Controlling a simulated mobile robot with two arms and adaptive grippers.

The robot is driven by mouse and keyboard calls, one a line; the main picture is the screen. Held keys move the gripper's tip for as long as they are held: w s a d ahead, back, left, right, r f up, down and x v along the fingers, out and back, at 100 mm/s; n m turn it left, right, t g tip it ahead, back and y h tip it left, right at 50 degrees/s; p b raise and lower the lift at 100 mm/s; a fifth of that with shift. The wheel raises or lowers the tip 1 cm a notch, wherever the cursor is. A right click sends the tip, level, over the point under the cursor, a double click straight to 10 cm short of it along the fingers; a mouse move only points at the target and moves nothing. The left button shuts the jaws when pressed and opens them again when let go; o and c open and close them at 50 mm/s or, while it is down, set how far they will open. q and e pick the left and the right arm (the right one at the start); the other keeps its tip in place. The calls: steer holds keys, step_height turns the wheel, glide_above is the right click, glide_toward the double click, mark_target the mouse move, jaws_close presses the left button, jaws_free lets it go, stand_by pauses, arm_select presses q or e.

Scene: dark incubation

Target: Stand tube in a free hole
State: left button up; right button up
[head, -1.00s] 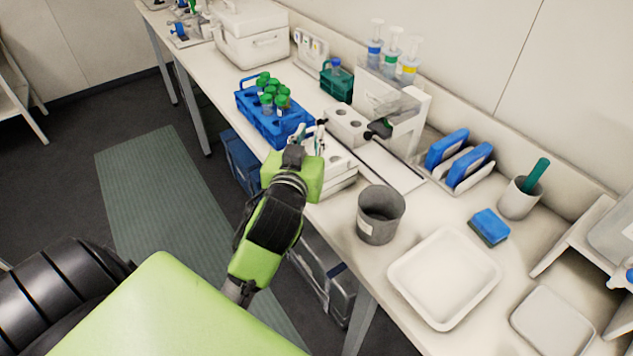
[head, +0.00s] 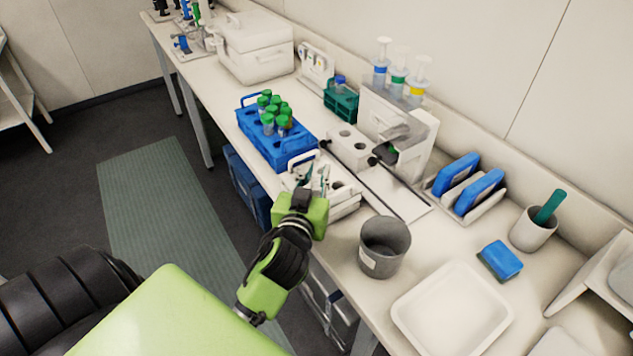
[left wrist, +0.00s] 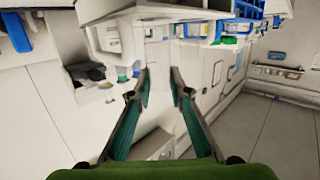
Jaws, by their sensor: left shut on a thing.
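My left gripper (head: 313,178) is over the front edge of the bench, its fingertips at a low white block with holes (head: 340,205). Its jaws are closed on a slim pale tube, which barely shows; the fingers hide most of it. In the left wrist view the teal-padded fingers (left wrist: 160,88) stand with a narrow gap between them. A blue rack (head: 262,143) left of the gripper holds several green-capped tubes (head: 273,112). Another white block with holes (head: 350,148) stands behind. I cannot tell whether the held tube is in a hole. My right gripper is not in view.
A grey bin (head: 383,245) stands close to the right of the gripper. Behind are a white instrument (head: 405,130) and a green bottle rack (head: 341,100). A white tray (head: 452,310) and a blue sponge (head: 500,260) lie to the right.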

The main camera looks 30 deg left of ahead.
arm_select(q)
steer(key=shift+f, duration=1.3)
steer(key=o, duration=0.8)
steer(key=shift+c, duration=0.2)
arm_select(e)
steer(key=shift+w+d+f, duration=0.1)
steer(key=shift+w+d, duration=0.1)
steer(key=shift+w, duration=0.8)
arm_select(q)
steer(key=shift+r, duration=0.2)
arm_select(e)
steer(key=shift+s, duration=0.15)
